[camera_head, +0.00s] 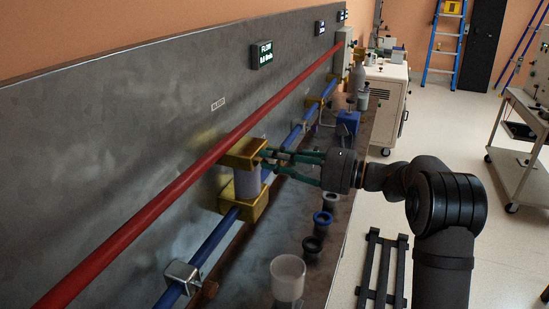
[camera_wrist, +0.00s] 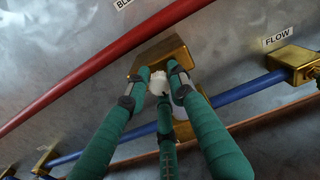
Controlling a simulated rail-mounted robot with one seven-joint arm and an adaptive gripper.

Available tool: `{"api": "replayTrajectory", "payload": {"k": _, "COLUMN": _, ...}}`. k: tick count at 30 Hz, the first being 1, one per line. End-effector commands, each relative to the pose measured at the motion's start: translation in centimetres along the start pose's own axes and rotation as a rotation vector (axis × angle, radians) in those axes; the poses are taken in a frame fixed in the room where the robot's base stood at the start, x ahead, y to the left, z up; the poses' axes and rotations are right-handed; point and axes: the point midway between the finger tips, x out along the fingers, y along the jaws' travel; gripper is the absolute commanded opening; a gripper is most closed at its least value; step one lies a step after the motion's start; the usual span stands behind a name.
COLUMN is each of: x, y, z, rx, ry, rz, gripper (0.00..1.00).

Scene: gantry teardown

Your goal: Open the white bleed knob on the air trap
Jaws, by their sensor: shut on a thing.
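The air trap (camera_head: 247,184) is a pale cylinder between a brass upper block and a brass lower block, mounted on the panel between the red and blue pipes. In the wrist view its brass upper block (camera_wrist: 160,52) shows behind my fingertips. The white bleed knob (camera_wrist: 157,82) shows there between my green fingers, in front of the block; I cannot pick it out in the head view. My gripper (camera_head: 266,158) reaches in from the right with its fingertips at the upper block. In the wrist view my gripper (camera_wrist: 158,80) is closed around the knob, and the fingers hide part of it.
The red pipe (camera_head: 144,220) runs above the blue pipe (camera_head: 220,239) along the grey panel. Dark and blue-rimmed cups (camera_head: 322,219) and a clear cup (camera_head: 287,277) stand on the bench below my gripper. A blue block (camera_head: 347,123) stands farther back.

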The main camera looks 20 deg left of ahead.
Motion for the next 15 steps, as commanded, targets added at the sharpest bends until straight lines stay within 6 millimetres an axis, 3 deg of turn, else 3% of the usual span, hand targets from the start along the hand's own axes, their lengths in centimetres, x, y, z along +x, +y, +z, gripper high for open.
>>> {"api": "replayTrajectory", "payload": {"k": 15, "x": -0.02, "y": 0.06, "z": -0.32, "rx": -0.098, "ry": -0.003, "rz": -0.002, "gripper": 0.00}}
